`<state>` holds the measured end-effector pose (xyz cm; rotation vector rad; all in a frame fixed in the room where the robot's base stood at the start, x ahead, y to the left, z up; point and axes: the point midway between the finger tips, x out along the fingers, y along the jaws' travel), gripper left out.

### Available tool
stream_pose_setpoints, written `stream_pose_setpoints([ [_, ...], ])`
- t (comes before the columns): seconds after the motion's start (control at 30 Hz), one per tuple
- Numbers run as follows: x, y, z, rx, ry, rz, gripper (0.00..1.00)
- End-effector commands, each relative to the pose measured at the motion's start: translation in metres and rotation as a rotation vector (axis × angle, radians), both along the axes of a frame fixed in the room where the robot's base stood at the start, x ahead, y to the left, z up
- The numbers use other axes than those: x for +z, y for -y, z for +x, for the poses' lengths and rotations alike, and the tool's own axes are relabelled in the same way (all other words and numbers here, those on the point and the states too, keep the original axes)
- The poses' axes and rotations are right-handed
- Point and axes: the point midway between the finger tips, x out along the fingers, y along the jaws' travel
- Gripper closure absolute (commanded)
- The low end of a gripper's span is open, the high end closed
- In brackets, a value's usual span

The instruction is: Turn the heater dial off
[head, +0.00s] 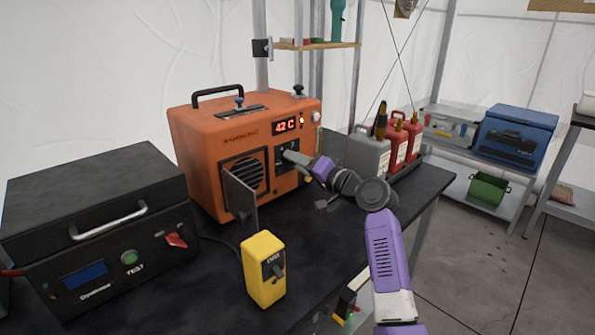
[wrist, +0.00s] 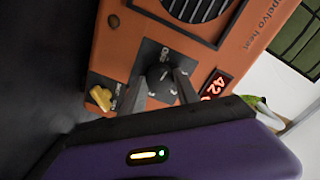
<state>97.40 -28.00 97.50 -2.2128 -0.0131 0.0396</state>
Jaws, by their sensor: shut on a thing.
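The orange heater (head: 205,135) stands on the black table, its display (head: 286,126) reading 42 C. In the wrist view the heater front (wrist: 120,45) fills the upper middle, with the display (wrist: 217,83) at right. The dial (wrist: 159,74) sits on a dark square plate, between the fingers of my gripper (wrist: 165,85). My gripper is shut on the dial. In the head view my gripper (head: 290,156) reaches the heater's front right from the right side, and the dial is mostly hidden behind it. The dial's exact setting cannot be read.
An open grey flap (head: 238,198) sticks out from the heater front. A yellow box (head: 263,270) stands before it. A black test unit (head: 100,240) is at left, and grey (head: 366,155) and red cans (head: 397,148) stand at right. A yellow knob (wrist: 101,97) shows beside the dial.

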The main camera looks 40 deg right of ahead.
Motion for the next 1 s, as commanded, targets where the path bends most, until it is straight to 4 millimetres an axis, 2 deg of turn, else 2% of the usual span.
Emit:
stream_pose_setpoints([
  [0.03, -0.0047, -0.0001, -0.0002, 0.001, -0.002, -0.028, 1.0],
  [0.3, -0.0041, -0.0007, 0.0, 0.002, -0.001, -0.13, 1.0],
  [0.87, -0.003, -0.0007, 0.0001, 0.002, 0.0, -0.159, 1.0],
  [0.9, -0.003, -0.0007, 0.0001, 0.002, 0.0, -0.159, 0.59],
  [1.0, -0.0026, -0.0007, 0.0001, 0.001, 0.001, -0.159, 0.41],
])
